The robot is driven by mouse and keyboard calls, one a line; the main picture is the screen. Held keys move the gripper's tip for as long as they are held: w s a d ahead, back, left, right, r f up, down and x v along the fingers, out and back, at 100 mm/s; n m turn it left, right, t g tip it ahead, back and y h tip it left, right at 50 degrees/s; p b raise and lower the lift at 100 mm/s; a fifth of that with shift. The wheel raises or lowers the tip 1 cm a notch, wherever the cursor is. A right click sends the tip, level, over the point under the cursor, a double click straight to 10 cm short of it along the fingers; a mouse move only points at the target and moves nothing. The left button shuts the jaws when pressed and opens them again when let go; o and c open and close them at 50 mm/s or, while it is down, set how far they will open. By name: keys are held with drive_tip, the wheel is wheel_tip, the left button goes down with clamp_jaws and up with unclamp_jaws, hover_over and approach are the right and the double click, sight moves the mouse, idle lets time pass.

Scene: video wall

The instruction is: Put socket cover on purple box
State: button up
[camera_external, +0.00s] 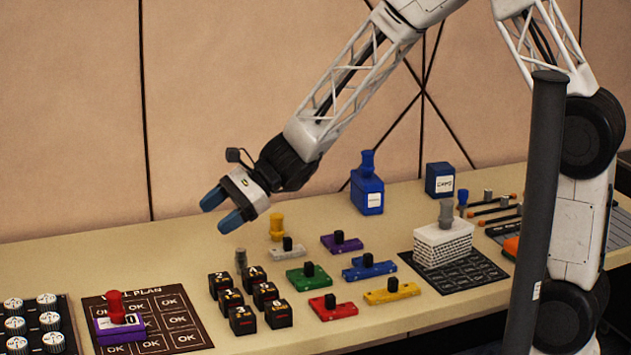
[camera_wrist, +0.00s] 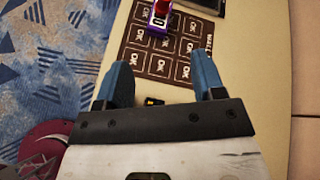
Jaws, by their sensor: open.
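A purple box (camera_external: 120,331) with a red knob on top stands on the dark OK mat at the front left. The box also shows at the top of the wrist view (camera_wrist: 157,19). Several flat coloured plates with black knobs lie mid-table, among them a purple plate (camera_external: 342,245), a green plate (camera_external: 309,280) and a red plate (camera_external: 334,311); I cannot tell which piece is the socket cover. My gripper (camera_external: 221,210) is open and empty, held high above the table, back and right of the purple box. Its blue fingers also show in the wrist view (camera_wrist: 161,75).
Several black numbered cubes (camera_external: 243,319) stand between the mat (camera_external: 180,322) and the plates. A white brick-patterned block (camera_external: 443,246) with a grey knob stands right of the plates. A blue bottle-shaped box (camera_external: 367,196) stands behind them. A tray of white dials (camera_external: 70,340) is far left.

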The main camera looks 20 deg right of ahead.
drive_tip(key=s+d+r+n+h, duration=0.1)
drive_tip(key=d+r+n, duration=0.15)
drive_tip(key=d, duration=0.35)
drive_tip(key=s+d+r+n+h, duration=0.1)
drive_tip(key=d+r, duration=0.3)
drive_tip(key=d, duration=0.2)
drive_tip(key=s+d+r+n+t+h, duration=0.1)
drive_tip(key=s+d, duration=0.5)
drive_tip(key=d, duration=0.7)
drive_tip(key=s+d+r+n+t+h, duration=0.1)
drive_tip(key=s+d+r+n+h, duration=0.3)
drive_tip(key=d, duration=0.9)
drive_tip(key=s+d+r+n+t+h, duration=0.1)
drive_tip(key=s+d+h, duration=0.4)
drive_tip(key=d, duration=0.8)
drive_tip(key=s+r+n, duration=0.1)
drive_tip(key=s+n, duration=0.1)
drive_tip(key=s, duration=0.1)
drive_tip(key=shift+d+r+n+t+h, duration=0.3)
drive_tip(key=shift+r+n, duration=0.05)
drive_tip(key=shift+r, duration=0.05)
